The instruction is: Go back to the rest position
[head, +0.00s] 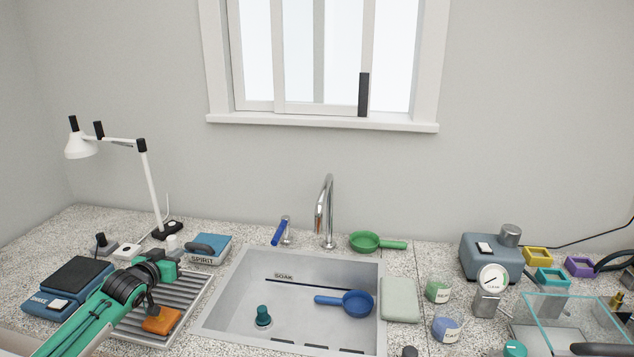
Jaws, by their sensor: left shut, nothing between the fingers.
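My left arm comes in from the lower left over the ribbed drain rack (190,298). My left gripper (152,306) is shut with nothing in it, pointing down at the rack. An orange block (162,320) lies right by its fingertips; I cannot tell whether they touch. My right gripper is not in view.
The sink (240,290) holds a blue pan (357,304) and a teal plug (263,316). A blue scale-like box (45,302), a lamp (152,190) and a SPIRIT tray (210,247) stand around my left arm. A glass box (575,325) and a pump (490,258) are at right.

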